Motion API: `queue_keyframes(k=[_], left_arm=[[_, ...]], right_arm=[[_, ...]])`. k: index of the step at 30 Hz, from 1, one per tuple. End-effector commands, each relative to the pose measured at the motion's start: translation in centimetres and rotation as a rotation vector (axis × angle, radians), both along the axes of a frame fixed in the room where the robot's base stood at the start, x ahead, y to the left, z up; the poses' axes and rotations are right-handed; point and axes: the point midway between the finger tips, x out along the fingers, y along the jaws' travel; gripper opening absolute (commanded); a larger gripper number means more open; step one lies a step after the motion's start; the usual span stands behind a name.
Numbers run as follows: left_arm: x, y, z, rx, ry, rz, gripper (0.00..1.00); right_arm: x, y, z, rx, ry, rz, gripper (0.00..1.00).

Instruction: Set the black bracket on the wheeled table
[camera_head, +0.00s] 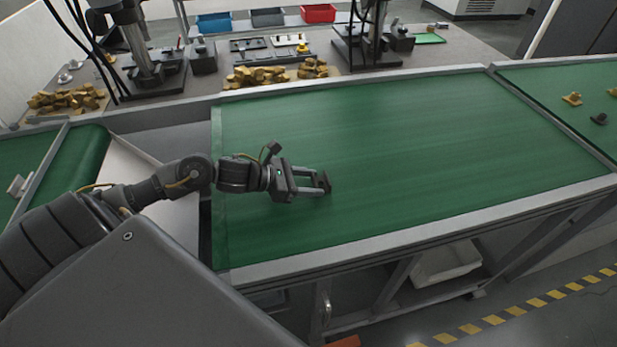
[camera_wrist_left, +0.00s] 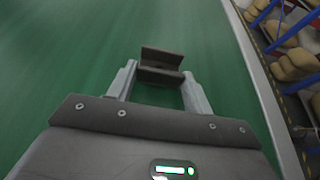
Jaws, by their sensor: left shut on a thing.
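The black bracket (camera_head: 323,181) is a small dark angled piece at the tips of my left gripper (camera_head: 317,184). In the left wrist view the bracket (camera_wrist_left: 162,58) sits crosswise between the two grey fingers, and the left gripper (camera_wrist_left: 159,76) is shut on it. The green-topped table (camera_head: 420,150) with a grey rim lies under the bracket; I take it to be the wheeled table. The bracket is over its left part, inside the rim. I cannot tell whether the bracket touches the green top. My right gripper is not in view.
The green top is bare around the bracket. Another green surface (camera_head: 560,85) at the right holds small yellow and dark parts. A workbench behind carries heaps of brass-coloured parts (camera_head: 258,76), bins (camera_head: 318,13) and dark upright machines.

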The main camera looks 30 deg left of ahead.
Motion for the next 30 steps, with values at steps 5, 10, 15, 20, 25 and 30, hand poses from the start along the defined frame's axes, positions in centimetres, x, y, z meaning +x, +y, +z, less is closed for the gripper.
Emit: queue_keyframes(k=[5,10,15,20,25,30], left_arm=[[0.03,0.0,-0.04,0.0,-0.003,-0.001,0.21],[0.04,-0.01,-0.36,0.0,-0.003,-0.001,0.21],[0.02,-0.02,-0.33,0.001,-0.001,0.0,0.65],[0.02,-0.02,-0.33,0.001,-0.001,0.0,0.72],[0.02,-0.02,-0.28,0.001,-0.001,0.0,0.72],[-0.52,0.48,-0.13,0.004,0.002,0.001,0.72]], right_arm=[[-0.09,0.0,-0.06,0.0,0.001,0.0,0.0],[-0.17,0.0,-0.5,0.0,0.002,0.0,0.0],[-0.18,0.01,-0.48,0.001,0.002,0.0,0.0],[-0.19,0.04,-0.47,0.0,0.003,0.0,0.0],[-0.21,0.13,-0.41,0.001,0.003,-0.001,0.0],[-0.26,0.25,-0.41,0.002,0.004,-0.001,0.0]])
